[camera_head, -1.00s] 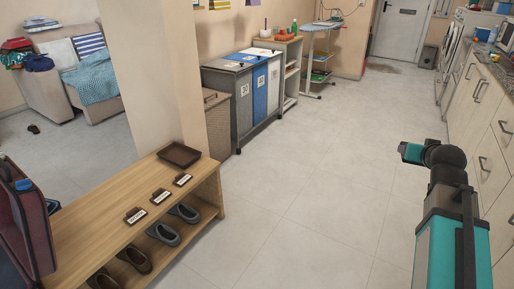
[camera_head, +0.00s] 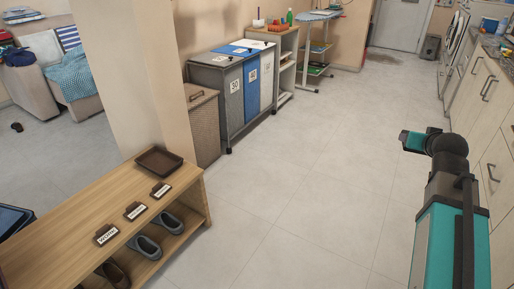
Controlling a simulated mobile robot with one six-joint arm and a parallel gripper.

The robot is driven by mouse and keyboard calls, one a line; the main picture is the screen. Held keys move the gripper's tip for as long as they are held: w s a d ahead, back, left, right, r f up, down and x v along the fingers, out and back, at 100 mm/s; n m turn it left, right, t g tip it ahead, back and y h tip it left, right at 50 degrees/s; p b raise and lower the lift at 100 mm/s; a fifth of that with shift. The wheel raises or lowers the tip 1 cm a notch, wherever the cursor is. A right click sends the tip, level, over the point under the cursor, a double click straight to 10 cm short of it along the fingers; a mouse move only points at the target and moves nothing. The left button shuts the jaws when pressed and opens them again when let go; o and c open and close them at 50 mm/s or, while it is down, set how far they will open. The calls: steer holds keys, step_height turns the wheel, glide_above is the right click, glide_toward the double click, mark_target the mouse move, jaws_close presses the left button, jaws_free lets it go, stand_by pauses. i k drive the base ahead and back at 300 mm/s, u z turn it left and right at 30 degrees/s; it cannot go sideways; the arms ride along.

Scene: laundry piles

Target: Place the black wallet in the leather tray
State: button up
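The leather tray (camera_head: 160,162) is a dark brown, shallow, square tray that looks empty. It sits at the far end of the wooden bench top, near the wall pillar. I cannot make out a black wallet for certain. A small dark object (camera_head: 17,127) lies on the floor at the far left, too small to identify. My arm shows at the right with teal and dark grey links, well apart from the bench.
Three dark holders with white labels (camera_head: 135,210) stand on the wooden bench (camera_head: 62,232), with shoes below. Sorting bins (camera_head: 230,92) and a wicker hamper (camera_head: 203,125) stand behind it. Cabinets (camera_head: 475,100) line the right. The middle floor is clear.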

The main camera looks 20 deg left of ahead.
mark_target(160, 163)
steer(key=i, duration=1.05)
steer(key=z, duration=0.2)
steer(key=k, duration=0.15)
steer(key=u, duration=3.2)
